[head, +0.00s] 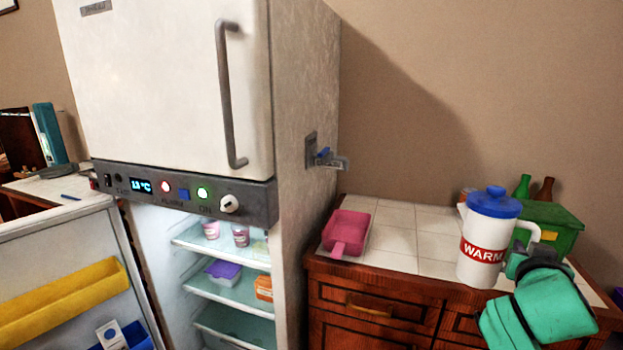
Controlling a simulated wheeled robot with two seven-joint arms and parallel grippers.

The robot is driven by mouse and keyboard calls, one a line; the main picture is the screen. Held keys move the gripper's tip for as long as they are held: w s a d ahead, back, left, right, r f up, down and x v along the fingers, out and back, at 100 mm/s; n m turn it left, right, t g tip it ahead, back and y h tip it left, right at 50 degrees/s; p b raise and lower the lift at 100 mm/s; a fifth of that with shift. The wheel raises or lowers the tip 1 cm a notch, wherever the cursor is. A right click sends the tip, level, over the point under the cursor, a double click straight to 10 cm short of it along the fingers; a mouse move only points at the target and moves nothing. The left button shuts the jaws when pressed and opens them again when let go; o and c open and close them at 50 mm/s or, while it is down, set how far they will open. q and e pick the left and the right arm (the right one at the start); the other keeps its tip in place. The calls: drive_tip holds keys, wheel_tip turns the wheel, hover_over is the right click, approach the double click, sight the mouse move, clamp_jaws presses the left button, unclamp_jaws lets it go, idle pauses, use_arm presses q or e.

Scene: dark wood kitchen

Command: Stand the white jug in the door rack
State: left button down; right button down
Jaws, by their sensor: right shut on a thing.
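The white jug (487,238) with a blue lid and a red "WARM" band stands upright at the tiled counter on the right. My right gripper (525,248) is shut on the jug at its handle side, with the green wrist below and to the right; the fingertips are partly hidden. I cannot tell whether the jug touches the counter. The fridge door stands open at the lower left, with a yellow door rack (62,300) and a blue rack (137,337) below it. A small white carton (112,335) is at the blue rack. My left gripper is not in view.
A pink scoop-like tray (346,232) lies on the counter left of the jug. A green box (556,226) and bottles stand behind the jug. The fridge shelves (228,287) hold several tubs.

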drive_tip(key=s+a+f+n+t+y, duration=0.1)
drive_tip(key=s+a+f+n+y, duration=0.1)
drive_tip(key=s+a+f, duration=0.3)
drive_tip(key=s+a+f+n+t+y+p, duration=0.1)
drive_tip(key=s+a+f+y, duration=0.3)
drive_tip(key=a+f, duration=0.7)
drive_tip(key=s+a+f+n+y, duration=0.2)
drive_tip(key=s+a+f+n, duration=0.1)
drive_tip(key=s+a+f, duration=0.3)
wheel_tip(320, 180, down, 3)
drive_tip(key=shift+a+f+n+t+y+p, duration=0.1)
drive_tip(key=shift+a+n+t+y+p, duration=0.25)
drive_tip(key=shift+a, duration=0.75)
drive_tip(key=shift+d, duration=0.1)
